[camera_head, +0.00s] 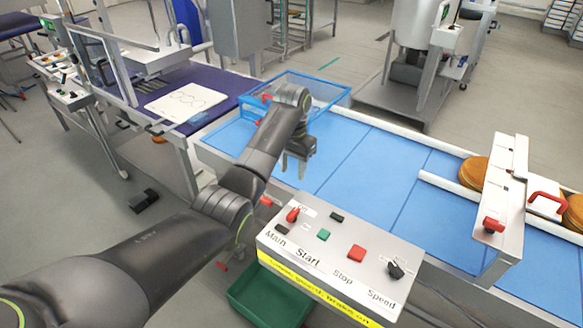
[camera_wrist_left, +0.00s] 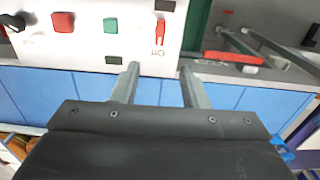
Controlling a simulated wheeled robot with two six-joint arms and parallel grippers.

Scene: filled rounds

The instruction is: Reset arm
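My left arm reaches in from the left in the head view. Its gripper (camera_head: 297,165) hangs over the blue conveyor belt (camera_head: 345,165), behind the control panel. In the left wrist view the two fingers of the gripper (camera_wrist_left: 159,88) stand apart with nothing between them. The control panel (camera_head: 330,262) carries Main, Start, Stop and Speed controls. Its green button (camera_head: 323,235) and red button (camera_head: 356,253) also show in the left wrist view. My right gripper is in neither view.
Round brown items (camera_head: 474,172) lie on the belt at the right, by a metal guard (camera_head: 505,200). A green bin (camera_head: 262,300) is below the panel. The belt's middle is clear.

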